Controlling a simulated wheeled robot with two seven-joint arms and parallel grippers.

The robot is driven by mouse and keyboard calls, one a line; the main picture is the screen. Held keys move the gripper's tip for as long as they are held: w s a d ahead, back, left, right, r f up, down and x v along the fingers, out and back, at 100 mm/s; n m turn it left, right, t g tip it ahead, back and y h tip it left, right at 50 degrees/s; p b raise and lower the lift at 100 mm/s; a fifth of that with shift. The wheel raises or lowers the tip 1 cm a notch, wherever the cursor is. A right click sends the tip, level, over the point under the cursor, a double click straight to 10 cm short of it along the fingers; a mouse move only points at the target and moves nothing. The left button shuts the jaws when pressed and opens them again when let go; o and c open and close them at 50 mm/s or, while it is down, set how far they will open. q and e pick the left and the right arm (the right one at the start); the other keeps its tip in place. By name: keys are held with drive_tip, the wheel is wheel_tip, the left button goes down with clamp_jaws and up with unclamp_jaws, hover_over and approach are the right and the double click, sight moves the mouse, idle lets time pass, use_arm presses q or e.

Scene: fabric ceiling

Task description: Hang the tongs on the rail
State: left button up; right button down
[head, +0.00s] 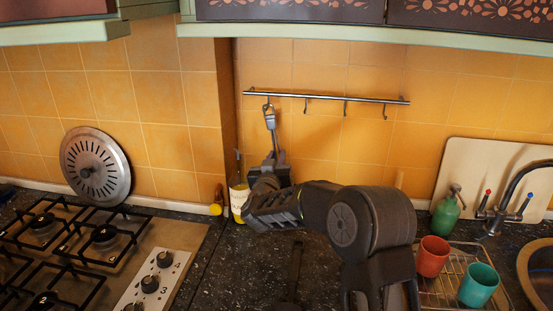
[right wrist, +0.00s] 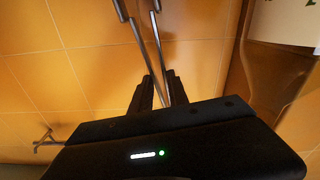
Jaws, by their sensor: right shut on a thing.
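The metal rail (head: 330,97) runs along the orange tiled wall, with several small hooks hanging from it. My right gripper (head: 273,157) is in front of the wall, below the rail's left end, shut on the tongs (head: 270,120). The tongs stand nearly upright, with their top end close to the leftmost hook. I cannot tell whether they touch that hook. In the right wrist view, the two thin metal arms of the tongs (right wrist: 151,50) come out from between the black fingers (right wrist: 153,92). My left gripper is not in view.
A white container (head: 239,203) stands behind my right wrist, by the wall corner. A round metal lid (head: 95,165) leans on the wall behind the gas hob (head: 105,236). Red (head: 432,256) and green (head: 478,285) cups sit on a rack at right. Cabinets (head: 360,37) overhang the rail.

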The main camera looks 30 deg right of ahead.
idle(0.4)
drive_tip(key=c, duration=1.2)
unclamp_jaws()
drive_tip(key=shift+a, duration=0.1)
drive_tip(key=b+v, duration=0.2)
drive_tip(key=v, duration=0.5)
drive_tip(key=shift+s+a, duration=0.2)
drive_tip(key=shift+s, duration=0.15)
